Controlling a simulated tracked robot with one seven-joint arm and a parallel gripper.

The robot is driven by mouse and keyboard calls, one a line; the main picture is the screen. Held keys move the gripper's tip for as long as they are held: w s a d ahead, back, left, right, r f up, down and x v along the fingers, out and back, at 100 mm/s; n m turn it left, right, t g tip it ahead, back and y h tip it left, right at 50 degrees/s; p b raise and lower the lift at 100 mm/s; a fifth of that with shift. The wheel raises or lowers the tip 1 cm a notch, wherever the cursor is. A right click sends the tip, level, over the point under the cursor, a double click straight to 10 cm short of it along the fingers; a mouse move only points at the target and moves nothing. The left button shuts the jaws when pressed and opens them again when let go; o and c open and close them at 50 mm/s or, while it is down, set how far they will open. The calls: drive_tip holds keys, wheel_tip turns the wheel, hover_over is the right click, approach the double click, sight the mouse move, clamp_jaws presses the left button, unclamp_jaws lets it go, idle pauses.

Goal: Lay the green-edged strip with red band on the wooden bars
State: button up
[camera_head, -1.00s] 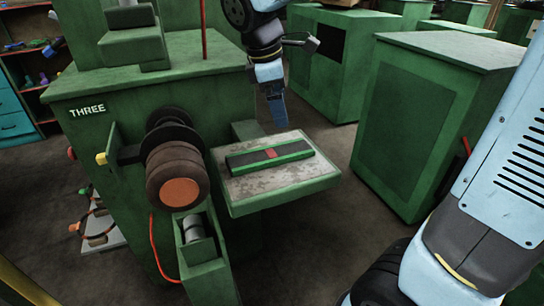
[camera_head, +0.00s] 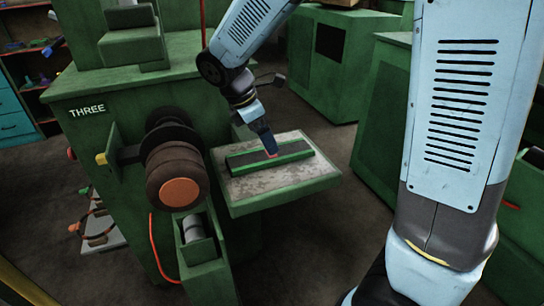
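The green-edged strip (camera_head: 243,162) is dark with bright green long edges and lies flat on a worn grey shelf (camera_head: 314,174) of the green machine. Its red band (camera_head: 272,155) shows at the middle, partly covered by my gripper. My gripper (camera_head: 269,152) points down at the strip's middle, right over the red band. I cannot tell whether its fingers touch the strip, or whether they are open or shut. No wooden bars can be made out in this view.
The green machine marked THREE (camera_head: 88,110) has dark rollers (camera_head: 178,175) left of the shelf. Green cabinets (camera_head: 335,65) stand behind and to the right. A shelf unit with small items (camera_head: 30,65) is at far left. Dark floor lies in front.

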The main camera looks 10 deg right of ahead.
drive_tip(key=shift+a+x, duration=0.1)
drive_tip(key=shift+x, duration=1.3)
drive_tip(key=shift+a+x, duration=0.15)
drive_tip(key=shift+x, duration=1.2)
drive_tip(key=shift+s+f, duration=0.1)
drive_tip(key=shift+s, duration=0.05)
drive_tip(key=c, duration=1.2)
